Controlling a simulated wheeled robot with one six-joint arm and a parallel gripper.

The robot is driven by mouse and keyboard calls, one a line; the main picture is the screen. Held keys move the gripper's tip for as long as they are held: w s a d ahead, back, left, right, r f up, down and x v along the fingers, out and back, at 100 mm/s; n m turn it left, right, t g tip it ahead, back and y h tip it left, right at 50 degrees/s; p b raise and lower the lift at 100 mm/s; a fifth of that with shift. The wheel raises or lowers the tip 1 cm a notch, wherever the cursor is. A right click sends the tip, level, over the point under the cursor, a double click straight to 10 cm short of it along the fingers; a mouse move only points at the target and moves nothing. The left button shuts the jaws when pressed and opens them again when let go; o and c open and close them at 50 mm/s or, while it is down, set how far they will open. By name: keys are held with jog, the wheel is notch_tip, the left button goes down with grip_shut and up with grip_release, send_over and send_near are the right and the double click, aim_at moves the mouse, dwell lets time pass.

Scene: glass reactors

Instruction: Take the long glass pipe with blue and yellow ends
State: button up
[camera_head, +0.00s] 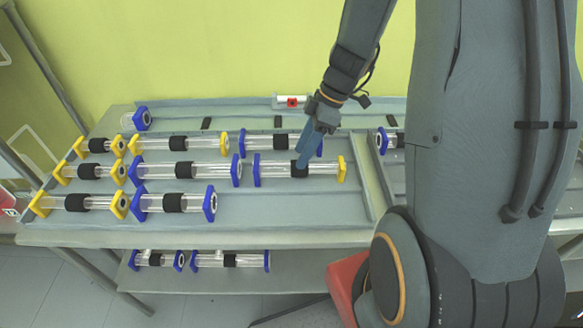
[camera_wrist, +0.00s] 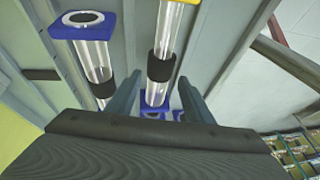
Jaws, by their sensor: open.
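The long glass pipe (camera_head: 325,170) lies on the grey rack, with a blue end at left, a yellow end at right and a black band around its middle. In the wrist view the same pipe (camera_wrist: 168,30) runs between my fingers, its yellow end at the top edge. My gripper (camera_head: 302,163) is at the black band, and its fingers hide part of it. In the wrist view my gripper (camera_wrist: 160,78) is open, with one finger on each side of the pipe. I cannot tell whether either finger touches it.
A blue-ended pipe (camera_head: 262,143) lies just behind; it also shows in the wrist view (camera_wrist: 92,55). Several more blue- or yellow-ended pipes lie in rows to the left, such as one blue-ended pipe (camera_head: 213,170). The rack (camera_head: 290,212) is bare in front. A divider (camera_head: 358,190) stands at right.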

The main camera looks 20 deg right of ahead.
jog(key=shift+p+x, duration=0.8)
jog(key=shift+x, duration=1.55)
jog(key=shift+w+a+r, duration=0.1)
jog(key=shift+w, duration=0.05)
jog(key=c, duration=1)
jog(key=shift+r, duration=0.1)
